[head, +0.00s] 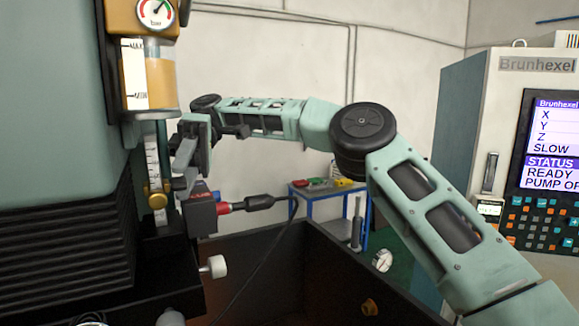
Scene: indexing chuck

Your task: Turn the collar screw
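A brass collar with a rounded knob (157,192) sits on a white graduated scale (152,158) on the machine at the left. It looks like the collar screw, though the view is too small to make out a screw head. My gripper (178,182) hangs from my wrist just right of the brass collar, with its fingers close to it. I cannot tell whether they touch it. The fingers overlap in this view and their gap is hidden.
An oil reservoir (160,75) with a pressure gauge (155,13) stands above. A dark block (199,215) with a red-collared plug and cable (257,203) lies just below my gripper. A white knob (215,266) sticks out lower down. A control cabinet (507,90) stands at right.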

